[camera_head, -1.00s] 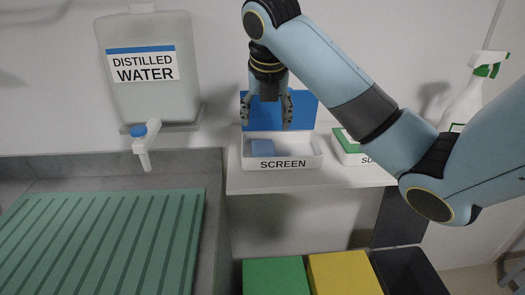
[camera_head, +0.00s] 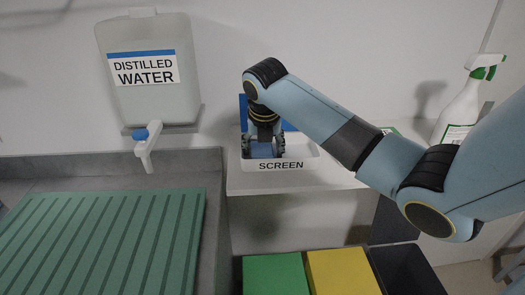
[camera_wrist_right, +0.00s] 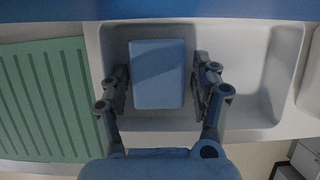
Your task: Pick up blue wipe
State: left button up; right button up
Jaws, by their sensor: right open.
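The blue wipe (camera_wrist_right: 158,74) lies flat in the left part of the white SCREEN box in the right wrist view. The SCREEN box (camera_head: 300,165) stands on the white shelf in the head view, with its blue lid (camera_head: 290,127) raised at the back. My right gripper (camera_wrist_right: 160,85) is open, with one finger on each side of the wipe. In the head view my right gripper (camera_head: 263,148) points down into the box and mostly hides the wipe. I cannot tell whether the fingers touch the wipe. My left gripper is not in view.
A distilled water tank (camera_head: 155,100) with a tap hangs at the left. A green ribbed mat (camera_head: 105,245) lies at the lower left. Green (camera_head: 273,273) and yellow (camera_head: 342,272) bins stand below the shelf. A spray bottle (camera_head: 462,105) stands at the right, behind my arm.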

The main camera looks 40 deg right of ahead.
aim_at(262, 145)
jog(key=c, duration=0.8)
jog(key=shift+w+r, duration=0.1)
jog(key=shift+r, duration=0.5)
notch_tip(262, 145, up, 2)
jog(key=shift+r+b, duration=0.25)
jog(key=shift+b, duration=0.4)
jog(key=shift+s+d+r+b, duration=0.25)
jog(key=shift+s+d+r, duration=0.35)
jog(key=shift+s+r, duration=0.95)
jog(key=shift+s+d+r+b, duration=0.2)
jog(key=shift+s+d+r, duration=0.6)
jog(key=shift+s, duration=1.4)
jog(key=shift+s+d+r+b, duration=0.25)
jog(key=shift+s+d+r, duration=0.2)
jog(key=shift+s+r, duration=1.15)
jog(key=shift+s+f, duration=0.25)
jog(key=shift+f, duration=0.05)
